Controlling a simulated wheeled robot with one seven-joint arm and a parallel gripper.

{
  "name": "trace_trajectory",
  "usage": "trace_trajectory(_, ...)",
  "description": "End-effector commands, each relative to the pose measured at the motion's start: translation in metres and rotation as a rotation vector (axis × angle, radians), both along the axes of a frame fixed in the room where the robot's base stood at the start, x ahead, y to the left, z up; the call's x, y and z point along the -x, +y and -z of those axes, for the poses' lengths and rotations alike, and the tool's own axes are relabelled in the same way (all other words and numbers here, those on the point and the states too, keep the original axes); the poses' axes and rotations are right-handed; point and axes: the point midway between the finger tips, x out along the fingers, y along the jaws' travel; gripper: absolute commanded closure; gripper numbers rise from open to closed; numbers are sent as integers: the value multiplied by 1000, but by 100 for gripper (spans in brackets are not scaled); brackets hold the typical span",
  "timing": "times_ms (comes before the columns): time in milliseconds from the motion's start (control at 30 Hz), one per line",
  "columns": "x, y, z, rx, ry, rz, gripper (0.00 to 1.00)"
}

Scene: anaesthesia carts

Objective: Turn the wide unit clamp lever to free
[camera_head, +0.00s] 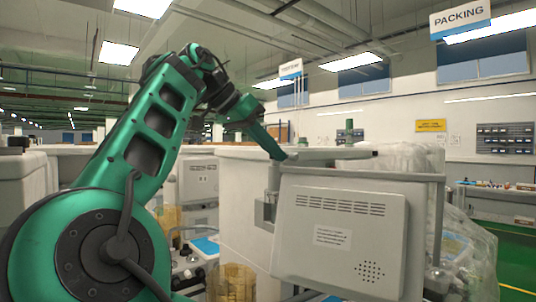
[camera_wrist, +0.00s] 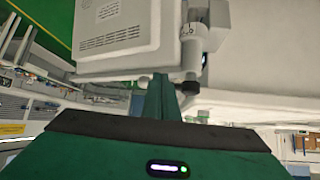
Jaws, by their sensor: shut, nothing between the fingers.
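A wide grey unit (camera_head: 340,235) with vent slots and a white label hangs from a rail on the cart at right of centre. It also shows in the wrist view (camera_wrist: 118,28). A grey clamp (camera_wrist: 192,30) with small printed marks sits beside the unit, with a dark round-ended part (camera_wrist: 190,87) below it, perhaps the lever. In the head view the clamp area (camera_head: 266,210) is at the unit's left edge. My gripper (camera_head: 284,156) is shut and empty, its tips near the unit's upper left corner. In the wrist view the fingertips (camera_wrist: 160,78) are close beside the dark part; contact cannot be told.
A white cart body (camera_head: 235,195) stands behind the unit. Amber containers (camera_head: 232,283) stand low at the left. A clear plastic-wrapped item (camera_head: 470,255) is at the right. Free air lies above the cart top.

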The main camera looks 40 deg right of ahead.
Motion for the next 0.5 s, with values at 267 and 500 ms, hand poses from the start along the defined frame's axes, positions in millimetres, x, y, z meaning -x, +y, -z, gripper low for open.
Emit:
trace_trajectory(267, 2, -3, 0, -3, 1, -25, 100)
trace_trajectory(500, 5, -17, -1, -3, 0, -96, 100)
